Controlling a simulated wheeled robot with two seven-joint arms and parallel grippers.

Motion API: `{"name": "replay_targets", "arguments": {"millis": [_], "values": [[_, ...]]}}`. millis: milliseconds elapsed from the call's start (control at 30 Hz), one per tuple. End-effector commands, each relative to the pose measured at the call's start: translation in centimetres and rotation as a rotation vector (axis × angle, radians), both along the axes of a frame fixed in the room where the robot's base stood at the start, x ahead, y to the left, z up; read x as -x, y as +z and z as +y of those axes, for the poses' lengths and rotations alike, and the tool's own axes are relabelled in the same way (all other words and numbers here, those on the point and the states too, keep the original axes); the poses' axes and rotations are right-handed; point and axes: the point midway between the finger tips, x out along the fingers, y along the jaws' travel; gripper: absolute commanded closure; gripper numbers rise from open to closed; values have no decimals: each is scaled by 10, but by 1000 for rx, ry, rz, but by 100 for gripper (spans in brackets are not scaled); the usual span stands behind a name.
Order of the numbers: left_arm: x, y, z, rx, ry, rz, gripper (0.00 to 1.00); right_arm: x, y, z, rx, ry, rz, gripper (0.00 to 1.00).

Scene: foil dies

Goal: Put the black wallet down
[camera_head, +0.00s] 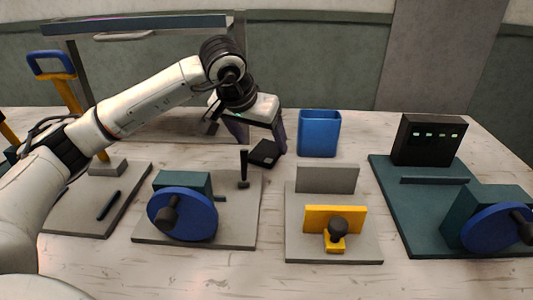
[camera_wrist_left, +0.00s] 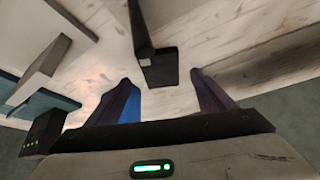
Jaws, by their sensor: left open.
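The black wallet (camera_head: 264,153) is a small dark block low at the left gripper, near the back right corner of the grey plate with the blue wheel. My left gripper (camera_head: 262,146) points down there with its fingers apart. In the left wrist view the wallet (camera_wrist_left: 160,70) shows between the two spread fingers, with clear gaps on both sides. It appears to rest on the pale table, though its underside is hidden. My right gripper is in neither view.
A black upright lever (camera_head: 244,168) stands close left of the wallet. A blue open bin (camera_head: 320,134) is to the right of the gripper. A yellow and grey fixture (camera_head: 335,219) is in front, and a dark box with lights (camera_head: 427,140) is at right.

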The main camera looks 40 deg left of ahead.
Motion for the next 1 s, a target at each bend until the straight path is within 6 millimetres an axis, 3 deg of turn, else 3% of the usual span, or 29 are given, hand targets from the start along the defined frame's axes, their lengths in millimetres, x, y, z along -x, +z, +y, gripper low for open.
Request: {"name": "replay_targets", "arguments": {"millis": [300,800,867,1000], "values": [[-22,-35,5,0,-1,3,23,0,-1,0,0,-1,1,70],[-23,-37,5,0,-1,1,23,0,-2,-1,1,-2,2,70],[-23,-37,5,0,-1,1,30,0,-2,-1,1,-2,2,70],[-23,-37,5,0,-1,1,54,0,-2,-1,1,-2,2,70]]}}
